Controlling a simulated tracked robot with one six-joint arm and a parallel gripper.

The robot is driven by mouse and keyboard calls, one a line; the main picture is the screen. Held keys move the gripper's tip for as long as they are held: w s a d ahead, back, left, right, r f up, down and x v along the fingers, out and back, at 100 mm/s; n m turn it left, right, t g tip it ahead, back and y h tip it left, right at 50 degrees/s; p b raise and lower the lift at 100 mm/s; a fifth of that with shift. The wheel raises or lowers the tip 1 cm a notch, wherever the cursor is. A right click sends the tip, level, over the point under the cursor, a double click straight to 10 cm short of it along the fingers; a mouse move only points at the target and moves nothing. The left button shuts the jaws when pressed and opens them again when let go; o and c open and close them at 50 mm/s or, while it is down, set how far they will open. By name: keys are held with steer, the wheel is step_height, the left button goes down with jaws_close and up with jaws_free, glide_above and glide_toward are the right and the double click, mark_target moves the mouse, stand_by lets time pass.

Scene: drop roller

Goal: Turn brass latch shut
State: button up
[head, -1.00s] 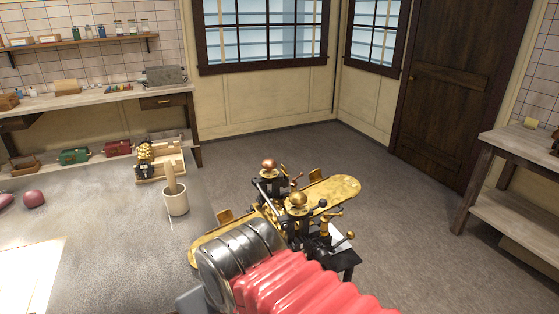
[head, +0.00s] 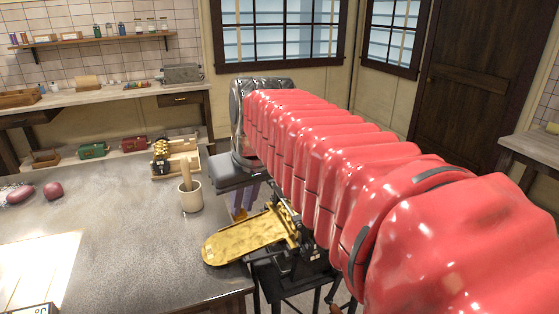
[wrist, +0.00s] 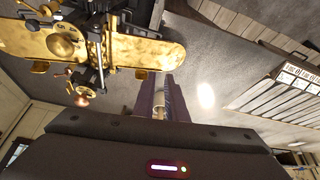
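The drop roller shows as a long brass plate (head: 240,238) at the bench's right edge, its mechanism mostly hidden behind my red-sleeved arm in the head view. In the wrist view its brass plate (wrist: 150,54) lies at upper left, crossed by a black and steel frame (wrist: 98,45). A round brass dome (wrist: 62,42) and a copper knob (wrist: 84,96) sit on it. I cannot tell which part is the brass latch. My gripper (wrist: 160,80) has two purple fingers, apart with a gap between them, to the right of the copper knob and not touching the roller.
A pale cup with a pestle (head: 190,198) stands on the grey bench (head: 110,225), left of my gripper. A small brass and black device (head: 162,158) is behind it. A shelf bench (head: 90,97) runs along the wall. Dark furniture stands under the roller.

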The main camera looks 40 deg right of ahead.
steer(key=w+d+r, duration=0.2)
steer(key=d, duration=0.6)
steer(key=w+d+r+m, duration=0.1)
steer(key=w+d+r, duration=0.2)
steer(key=d, duration=0.5)
steer(key=w+d+r, duration=0.2)
steer(key=d, duration=0.7)
steer(key=shift+w+r+m+g, duration=0.15)
steer(key=shift+w+m+g, duration=0.15)
steer(key=shift+g, duration=0.1)
steer(key=shift+d, duration=0.1)
steer(key=x, duration=1.3)
steer(key=shift+w+d+f, duration=0.2)
steer(key=shift+d+f, duration=0.05)
steer(key=shift+f, duration=0.1)
steer(key=shift+c, duration=0.5)
jaws_close()
